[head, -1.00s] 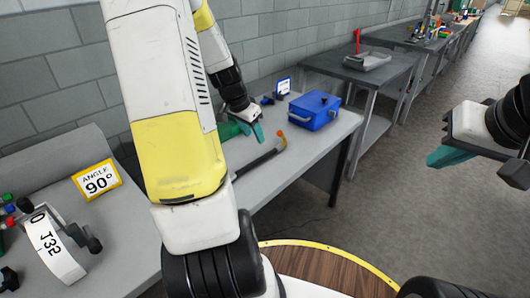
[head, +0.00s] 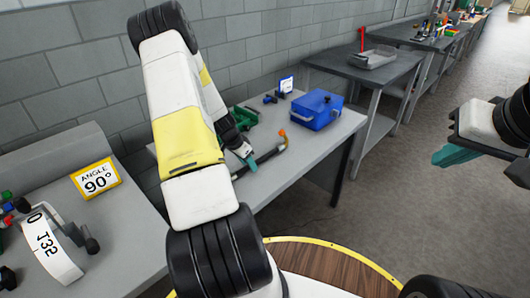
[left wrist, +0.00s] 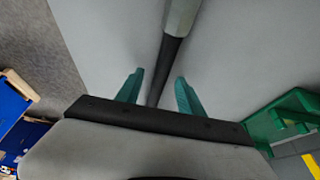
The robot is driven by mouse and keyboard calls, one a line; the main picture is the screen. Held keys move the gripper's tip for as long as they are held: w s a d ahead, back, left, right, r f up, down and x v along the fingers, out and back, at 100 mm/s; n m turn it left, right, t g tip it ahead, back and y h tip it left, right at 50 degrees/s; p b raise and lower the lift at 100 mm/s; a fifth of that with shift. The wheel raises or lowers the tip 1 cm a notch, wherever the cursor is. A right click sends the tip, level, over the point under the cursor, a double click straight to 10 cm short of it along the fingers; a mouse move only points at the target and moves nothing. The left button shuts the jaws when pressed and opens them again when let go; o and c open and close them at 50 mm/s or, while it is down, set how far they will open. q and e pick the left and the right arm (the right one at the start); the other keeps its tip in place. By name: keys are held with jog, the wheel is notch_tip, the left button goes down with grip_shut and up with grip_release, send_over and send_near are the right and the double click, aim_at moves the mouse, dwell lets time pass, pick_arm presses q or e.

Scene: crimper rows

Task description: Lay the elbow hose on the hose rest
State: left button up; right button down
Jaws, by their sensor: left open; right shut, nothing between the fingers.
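The elbow hose (head: 265,158) is a dark tube with an orange end, lying on the light grey worktable (head: 318,140). In the left wrist view the hose (left wrist: 172,52) shows a black part and a grey part and runs between the fingers. My left gripper (head: 250,161) is open at the hose's near end; its teal fingers (left wrist: 160,88) are on either side of it, with gaps visible. My right gripper (head: 456,155) is shut and empty, out over the floor at the right. I cannot tell which thing is the hose rest.
A blue toolbox (head: 316,109) stands behind the hose. A green bin (head: 244,116) is behind my left gripper and shows in the left wrist view (left wrist: 277,128). A yellow-framed "ANGLE 90°" sign (head: 96,180) stands on the left table. The table's front right is clear.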

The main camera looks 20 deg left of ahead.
pick_arm(q)
jog(key=shift+w+f, duration=0.1)
jog(key=shift+f, duration=0.25)
grip_shut()
jog(key=shift+r, duration=0.1)
dwell(1.1)
